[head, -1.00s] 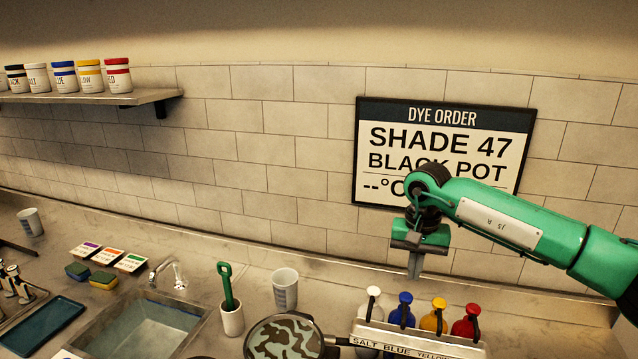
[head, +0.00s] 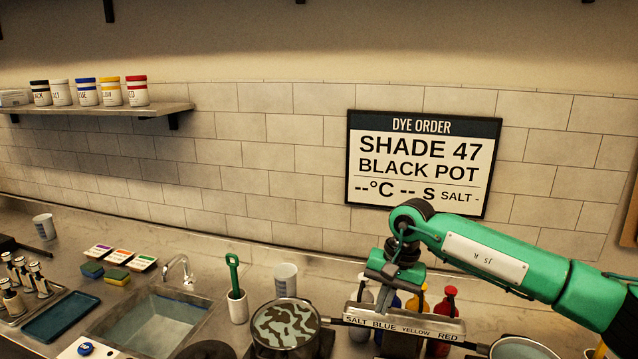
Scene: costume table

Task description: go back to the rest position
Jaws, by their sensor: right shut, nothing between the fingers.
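My right gripper (head: 387,290) is in the head view, at the end of the green arm that comes in from the right. Its fingers are shut and empty and point down. In the picture it overlaps the rack of dye bottles (head: 405,325), labelled salt, blue, yellow and red, and partly hides the white and blue bottles. I cannot tell whether it touches them. My left gripper is not in view.
A pot with a camouflage-patterned top (head: 285,325) stands left of the rack, and another pot (head: 522,348) is at lower right. A sink (head: 160,318), a cup with a green-handled tool (head: 237,305) and a blue tray (head: 60,316) are further left. The order sign (head: 425,165) hangs behind.

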